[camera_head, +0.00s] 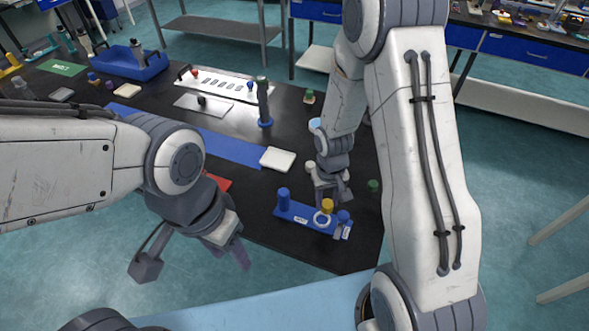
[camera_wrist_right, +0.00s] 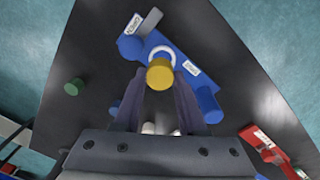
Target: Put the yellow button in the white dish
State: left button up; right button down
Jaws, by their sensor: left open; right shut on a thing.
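The yellow button (camera_head: 327,205) shows at the right part of a blue rack (camera_head: 304,213) near the table's front right; it also shows in the right wrist view (camera_wrist_right: 160,73). My right gripper (camera_wrist_right: 162,88) is shut on it, with a finger on each side. A white ring (camera_head: 322,219) lies just beside or under the button; whether they touch is unclear. A pale, flat square piece (camera_head: 278,159) on the table may be the white dish; I cannot tell for sure. My left gripper (camera_head: 194,258) is open and empty, in front of the table.
Blue pegs (camera_head: 283,194) stand on the rack. A tall dark cylinder with a blue base (camera_head: 264,103), a blue mat (camera_head: 232,148) and a white panel (camera_head: 225,85) lie further back. A green cap (camera_head: 373,186) is right of my right gripper.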

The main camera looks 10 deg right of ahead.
aim_at(278, 160)
jog(key=k, duration=1.25)
jog(key=u, duration=0.55)
jog(key=i, duration=0.7)
jog(key=u, duration=0.6)
jog(key=i, duration=1)
jog(key=z, duration=0.6)
jog(key=i, duration=0.75)
jog(key=z, duration=1.15)
jog(key=i, duration=0.3)
jog(key=z, duration=0.15)
